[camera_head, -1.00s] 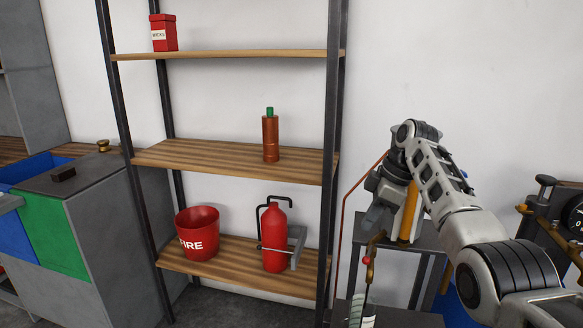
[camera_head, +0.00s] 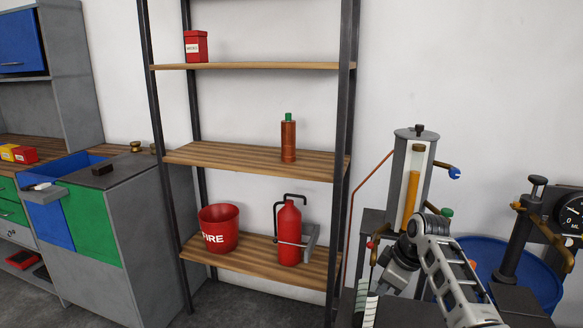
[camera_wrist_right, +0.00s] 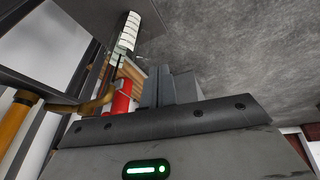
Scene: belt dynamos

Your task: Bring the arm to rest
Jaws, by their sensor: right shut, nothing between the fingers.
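My right arm comes in from the lower right in the head view, bent at the wrist. My right gripper (camera_head: 388,284) hangs at its end, low and in front of a dark stand; its fingertips are hard to make out there. In the right wrist view the two fingers (camera_wrist_right: 172,90) are together with nothing between them. My left gripper is not in view.
A cylinder with an amber column (camera_head: 411,190) stands close behind my right arm. A gauge (camera_head: 571,216) and blue tub (camera_head: 535,270) are at right. A shelf rack (camera_head: 255,160) holds a fire bucket (camera_head: 219,228) and red extinguisher (camera_head: 289,232). Cabinets (camera_head: 135,230) stand left.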

